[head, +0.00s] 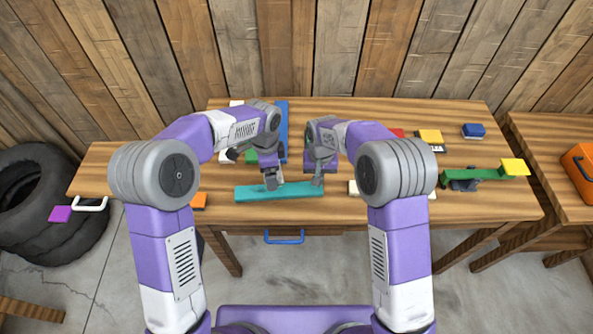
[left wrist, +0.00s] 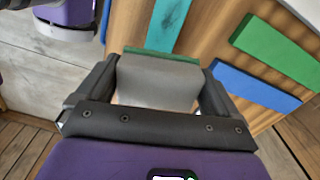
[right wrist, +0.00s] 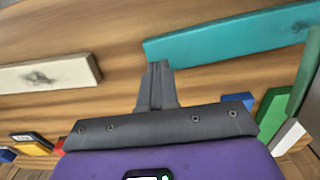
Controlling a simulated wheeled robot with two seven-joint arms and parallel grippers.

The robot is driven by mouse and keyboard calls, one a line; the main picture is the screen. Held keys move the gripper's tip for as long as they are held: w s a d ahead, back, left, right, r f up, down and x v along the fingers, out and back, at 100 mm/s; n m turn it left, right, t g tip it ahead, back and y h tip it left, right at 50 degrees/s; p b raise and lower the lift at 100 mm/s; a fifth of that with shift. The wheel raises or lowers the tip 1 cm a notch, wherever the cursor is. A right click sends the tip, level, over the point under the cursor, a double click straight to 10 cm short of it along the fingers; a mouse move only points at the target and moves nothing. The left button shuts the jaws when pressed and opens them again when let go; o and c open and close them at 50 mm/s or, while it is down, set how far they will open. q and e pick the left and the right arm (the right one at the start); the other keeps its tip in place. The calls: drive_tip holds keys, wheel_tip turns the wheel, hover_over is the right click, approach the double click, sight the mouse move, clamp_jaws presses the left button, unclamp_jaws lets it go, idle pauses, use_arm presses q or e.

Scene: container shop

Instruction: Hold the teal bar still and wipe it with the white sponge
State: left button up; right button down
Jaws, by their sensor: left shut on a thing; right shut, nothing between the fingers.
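The teal bar (head: 245,194) lies flat along the table's front. My left gripper (head: 271,183) is over the bar's middle in the head view. In the left wrist view it is shut on a greyish-white block with a green far edge, which looks like the white sponge (left wrist: 155,82); the bar (left wrist: 168,25) runs beyond it. The sponge is hidden in the head view, and contact with the bar cannot be told. My right gripper (head: 318,180) is shut and empty at the bar's right end. In the right wrist view its fingertips (right wrist: 157,67) are at the corner of the bar (right wrist: 225,37); touching cannot be told.
A smudged cream bar (right wrist: 45,75) lies near my right gripper. Green (left wrist: 270,50) and blue (left wrist: 255,86) bars lie behind the left one. An orange block (head: 198,201) is at the front left. A green bar (head: 480,174) and yellow block (head: 514,167) are at the right.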

use_arm(q)
drive_tip(key=shift+r+p, duration=1.5)
drive_tip(key=shift+r, duration=0.2)
use_arm(e)
drive_tip(key=shift+w+r, duration=0.1)
drive_tip(key=shift+r, duration=2.1)
use_arm(q)
drive_tip(key=shift+f, duration=0.1)
use_arm(e)
drive_tip(key=shift+f, duration=0.1)
